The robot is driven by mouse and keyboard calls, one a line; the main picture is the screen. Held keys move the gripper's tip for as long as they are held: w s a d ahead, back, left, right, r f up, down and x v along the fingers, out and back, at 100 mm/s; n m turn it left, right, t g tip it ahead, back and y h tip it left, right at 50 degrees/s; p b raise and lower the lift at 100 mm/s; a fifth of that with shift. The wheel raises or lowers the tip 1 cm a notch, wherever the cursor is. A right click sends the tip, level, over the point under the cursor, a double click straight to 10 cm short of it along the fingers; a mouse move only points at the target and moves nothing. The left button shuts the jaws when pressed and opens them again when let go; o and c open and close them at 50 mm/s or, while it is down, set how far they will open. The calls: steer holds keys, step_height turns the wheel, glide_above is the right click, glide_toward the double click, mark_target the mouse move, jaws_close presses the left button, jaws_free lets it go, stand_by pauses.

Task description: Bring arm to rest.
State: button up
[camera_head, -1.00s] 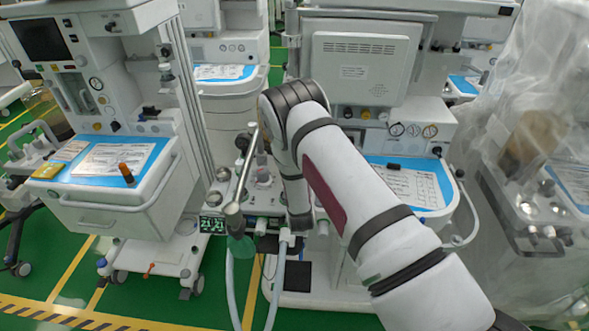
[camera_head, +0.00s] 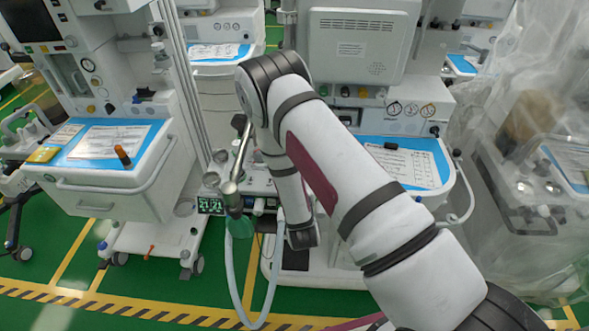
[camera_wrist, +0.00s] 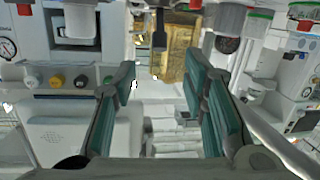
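My gripper (camera_wrist: 160,105) shows in the wrist view with its two green-padded fingers spread apart and nothing between them. In the head view my white and grey arm reaches from the lower right up to a bent elbow, with the forearm pointing down; the gripper itself is not visible there. The arm is in front of the middle anaesthesia cart (camera_head: 357,45). In the wrist view, cart knobs and a gauge are at the left, and a brownish, box-like thing (camera_wrist: 170,62) is beyond the fingers.
A left cart (camera_head: 140,178) carries a blue-topped drawer with papers and an orange-capped item (camera_head: 122,155). A metal rod and pale hoses (camera_head: 232,275) hang close to my forearm. A plastic-covered cart (camera_head: 530,215) stands at the right. Green floor (camera_head: 75,272) is open at the lower left.

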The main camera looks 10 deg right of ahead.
stand_by(0.3)
steer(key=w+r+m+g+y, duration=0.1)
steer(key=w+r+m+g, duration=0.2)
steer(key=r, duration=1.1)
steer(key=s+r+n+g+y, duration=0.2)
steer(key=s+r, duration=0.2)
steer(key=r, duration=0.7)
steer(key=s+d+r+g, duration=0.1)
steer(key=s+r, duration=0.3)
steer(key=s, duration=0.6)
steer(key=s+d+r+n+g, duration=0.1)
steer(key=s+r, duration=0.3)
steer(key=s, duration=0.7)
steer(key=s+d+r+g, duration=0.1)
steer(key=s+r+g, duration=0.2)
steer(key=s, duration=0.7)
steer(key=shift+s+d+r+n+g, duration=0.2)
steer(key=shift+d+r+n+g, duration=0.1)
steer(key=shift+r, duration=0.1)
steer(key=shift+a, duration=0.15)
